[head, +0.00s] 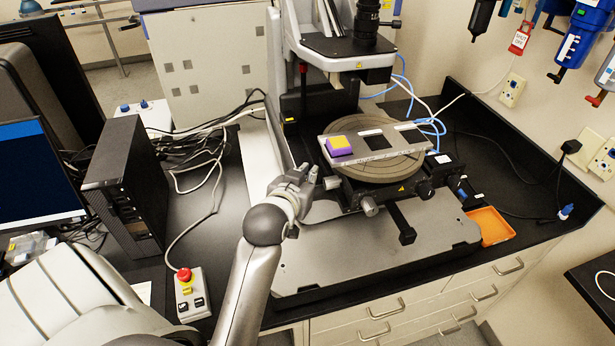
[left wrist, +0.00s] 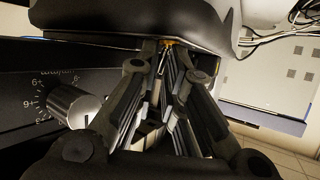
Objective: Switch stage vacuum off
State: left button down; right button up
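The stylus profiler (head: 360,165) stands on the dark bench, with a round stage (head: 385,165) carrying a flat plate. My left gripper (head: 306,176) is low at the left front of the stage. It also shows in the left wrist view (left wrist: 166,52), its fingers converging close beside a dark panel. A thin metallic piece (left wrist: 163,62) shows between the fingertips; I cannot tell whether it is a switch lever or whether they touch it. A silver knob (left wrist: 75,104) with a numbered dial is left of the fingers. The vacuum switch's position cannot be made out. My right gripper is not in view.
A purple and yellow block (head: 340,146) sits on the stage's plate (head: 385,150). An orange tray (head: 489,226) lies at the right. A box with a red button (head: 184,275) and a black computer case (head: 125,190) stand at the left, with loose cables behind. The front of the base plate is clear.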

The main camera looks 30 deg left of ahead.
pick_arm(q)
jog(key=shift+w+a+r+n+g+h, duration=0.2)
jog(key=shift+w+r+n+g+h, duration=0.1)
jog(key=shift+g+h, duration=0.4)
jog(key=shift+w+a+r+n+g+h, duration=0.1)
jog(key=shift+w+a+n+g+h, duration=0.15)
jog(key=shift+g+h, duration=0.35)
jog(key=shift+w+a+n+g+h, duration=0.2)
jog(key=shift+n+g+h, duration=0.15)
jog(key=shift+g, duration=0.2)
jog(key=shift+w+a+n+g+h, duration=0.1)
jog(key=shift+a+n+g+h, duration=0.1)
jog(key=shift+g+h, duration=0.3)
jog(key=shift+w+a+n+g+h, duration=0.25)
jog(key=shift+n+g+h, duration=0.15)
jog(key=shift+g+h, duration=0.4)
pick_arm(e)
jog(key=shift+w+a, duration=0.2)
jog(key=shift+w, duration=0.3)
pick_arm(q)
jog(key=c, duration=1.8)
grip_release()
jog(key=shift+o, duration=1)
jog(key=shift+w+d, duration=0.1)
jog(key=shift+d, duration=0.05)
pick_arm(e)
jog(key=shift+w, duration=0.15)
